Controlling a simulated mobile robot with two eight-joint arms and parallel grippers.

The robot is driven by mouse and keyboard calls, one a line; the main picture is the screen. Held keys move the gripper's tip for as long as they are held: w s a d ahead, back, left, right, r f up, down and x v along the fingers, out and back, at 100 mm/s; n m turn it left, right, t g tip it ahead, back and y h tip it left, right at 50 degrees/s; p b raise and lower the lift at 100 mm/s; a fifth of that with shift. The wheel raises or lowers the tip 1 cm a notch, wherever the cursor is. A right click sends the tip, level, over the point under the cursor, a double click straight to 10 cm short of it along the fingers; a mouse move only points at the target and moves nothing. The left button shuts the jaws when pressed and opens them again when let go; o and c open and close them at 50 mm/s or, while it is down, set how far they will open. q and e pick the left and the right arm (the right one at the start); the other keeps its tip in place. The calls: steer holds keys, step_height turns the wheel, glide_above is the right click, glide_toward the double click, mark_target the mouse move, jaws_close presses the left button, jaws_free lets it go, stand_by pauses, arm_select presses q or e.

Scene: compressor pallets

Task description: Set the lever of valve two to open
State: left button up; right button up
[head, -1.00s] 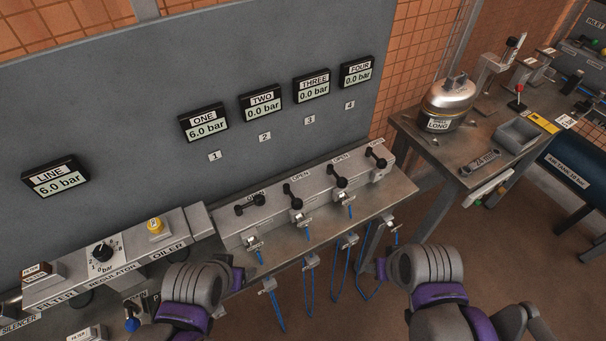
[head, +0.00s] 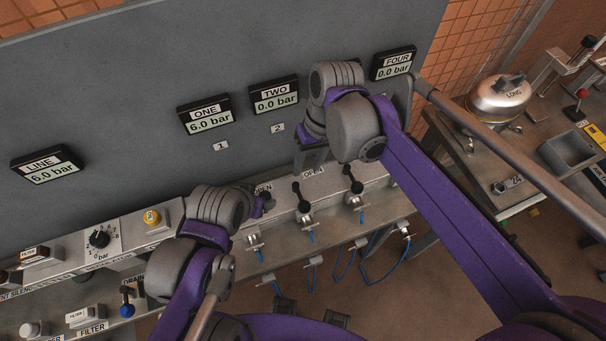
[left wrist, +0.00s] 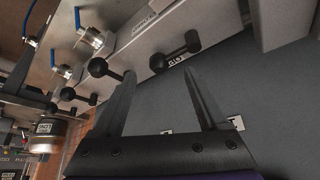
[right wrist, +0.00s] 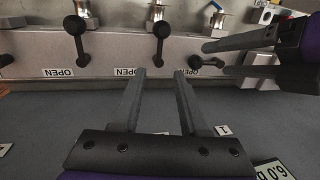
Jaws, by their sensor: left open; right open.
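Valve two's lever (head: 300,196) is a black bar with round ends on the grey valve rail, under the TWO gauge (head: 274,96) reading 0.0 bar. In the right wrist view the lever (right wrist: 160,42) stands upright in the picture, in line with the gap of my right gripper (right wrist: 160,71). My right gripper (head: 311,160) is open and empty above the rail by an OPEN label. My left gripper (right wrist: 214,58) is open, its fingertips close to valve one's slanted lever (right wrist: 196,62); contact is unclear. That lever also shows in the left wrist view (left wrist: 175,52) beyond the left fingertips (left wrist: 158,72).
Valve three's lever (head: 355,186) is right of valve two's. My right arm hides the THREE gauge and valve four's lever. The ONE gauge (head: 206,115) reads 6.0 bar. A regulator (head: 99,240) stands left on the rail. Blue hoses (head: 345,265) hang below.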

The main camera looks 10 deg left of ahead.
mark_target(299, 192)
steer(key=f, duration=0.3)
steer(key=a+f, duration=0.1)
steer(key=f, duration=0.2)
steer(key=s+f, duration=0.1)
steer(key=f, duration=0.2)
steer(key=shift+s+a+f, duration=0.1)
steer(key=shift+a+f, duration=0.1)
steer(key=shift+f, duration=0.2)
jaws_close()
stand_by(0.9)
